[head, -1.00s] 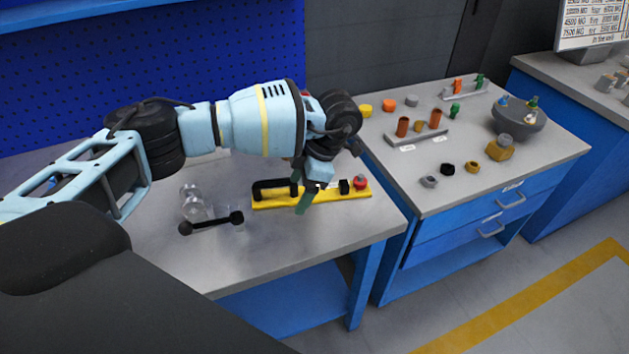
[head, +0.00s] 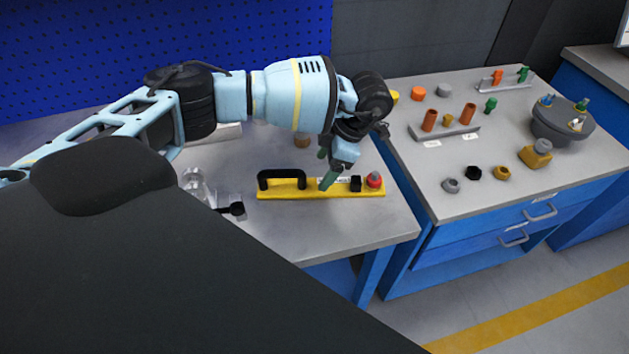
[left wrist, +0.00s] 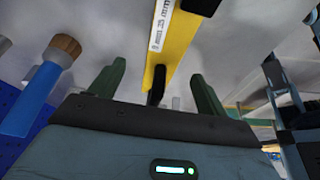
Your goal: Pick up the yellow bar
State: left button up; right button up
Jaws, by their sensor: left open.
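The yellow bar (head: 312,191) lies flat on the grey workbench. It carries a black arched handle (head: 282,176) at its left, and a black block (head: 355,183) and a red knob (head: 374,179) at its right. My left gripper (head: 324,170) is open and empty, with green fingers over the bar between the handle and the block. Its height above the bar is hard to tell. In the left wrist view the yellow bar (left wrist: 181,45) runs between the two spread fingers of the gripper (left wrist: 158,72). My right gripper is not in view.
Clear glass-like pieces (head: 195,185) and a black-ended piece (head: 232,209) lie left of the bar. A blue-handled, brown-topped tool (left wrist: 42,82) shows in the left wrist view. A second bench (head: 420,178) at right holds several small parts. Bare bench lies before the bar.

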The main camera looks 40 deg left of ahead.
aim_at(313, 186)
pick_arm(q)
jog(key=shift+s+f, duration=0.25)
jog(key=shift+f, duration=0.05)
jog(key=shift+p+x, duration=0.3)
jog(key=shift+x, duration=1.9)
jog(key=shift+s+d, duration=0.1)
jog(key=shift+d, duration=0.05)
jog(key=c, duration=1.6)
jog(key=shift+r, duration=0.1)
notch_tip(313, 186, up, 4)
jog(key=shift+f, duration=0.15)
jog(key=s+d, duration=0.3)
jog(key=d, duration=0.1)
jog(key=s+d, duration=0.3)
jog(key=d, duration=0.1)
jog(key=s+d+r, duration=0.1)
jog(key=s+d, duration=0.2)
jog(key=d, duration=0.2)
jog(key=shift+s, duration=0.2)
